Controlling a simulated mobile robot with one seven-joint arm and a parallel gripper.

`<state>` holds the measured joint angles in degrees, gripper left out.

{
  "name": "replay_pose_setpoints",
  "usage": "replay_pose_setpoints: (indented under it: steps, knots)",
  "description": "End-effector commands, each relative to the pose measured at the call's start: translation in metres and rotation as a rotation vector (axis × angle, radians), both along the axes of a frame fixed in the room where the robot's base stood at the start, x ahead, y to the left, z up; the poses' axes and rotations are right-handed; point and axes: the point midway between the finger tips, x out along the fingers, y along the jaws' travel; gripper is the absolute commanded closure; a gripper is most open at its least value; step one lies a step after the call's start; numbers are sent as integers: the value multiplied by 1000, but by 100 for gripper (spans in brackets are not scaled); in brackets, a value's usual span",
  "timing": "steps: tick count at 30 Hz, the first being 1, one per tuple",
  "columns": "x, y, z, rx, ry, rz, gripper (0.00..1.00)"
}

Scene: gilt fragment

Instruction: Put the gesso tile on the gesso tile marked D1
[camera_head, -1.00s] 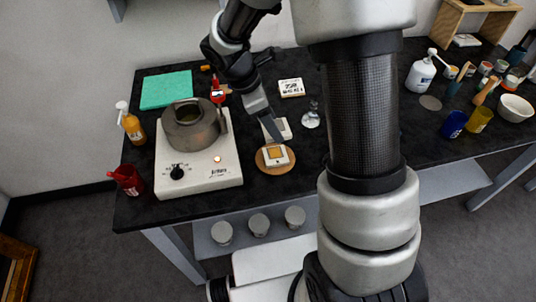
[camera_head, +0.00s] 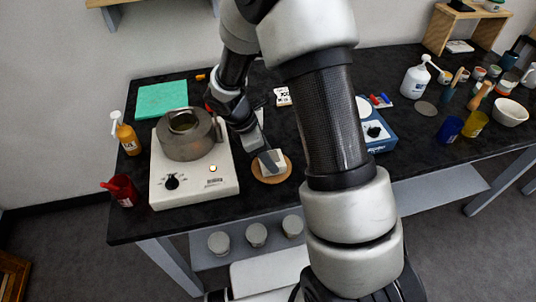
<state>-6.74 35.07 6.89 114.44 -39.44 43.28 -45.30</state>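My gripper (camera_head: 265,152) is over the round wooden board (camera_head: 261,176) at the table's front edge, right of the hot plate. A pale gesso tile (camera_head: 276,164) lies between or against its fingers, so the gripper appears shut on it. The tile is over the board and looks slightly tilted. The tile with a yellow square that lay on the board a second ago is covered by the gripper and the pale tile. I cannot tell whether the two tiles touch, and no D1 mark is readable.
A white hot plate (camera_head: 222,182) carrying a grey pot (camera_head: 186,143) stands close on the left. A printed white card (camera_head: 283,96) lies behind. A blue device (camera_head: 378,132) stands right, beyond my arm. Bottles, cups and a white bowl (camera_head: 510,110) fill the far right.

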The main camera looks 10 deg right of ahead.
Motion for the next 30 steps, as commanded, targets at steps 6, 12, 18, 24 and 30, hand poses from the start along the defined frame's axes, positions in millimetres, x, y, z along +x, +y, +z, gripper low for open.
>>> replay_pose_setpoints:
  steps: [6,12,18,24,30]
  knots:
    - [0,0,-2,0,0,0,27]
    - [0,0,-2,0,0,0,27]
    - [1,4,10,0,-2,0,27]
    - [2,19,48,1,-6,1,27]
    - [1,35,86,2,-4,1,27]
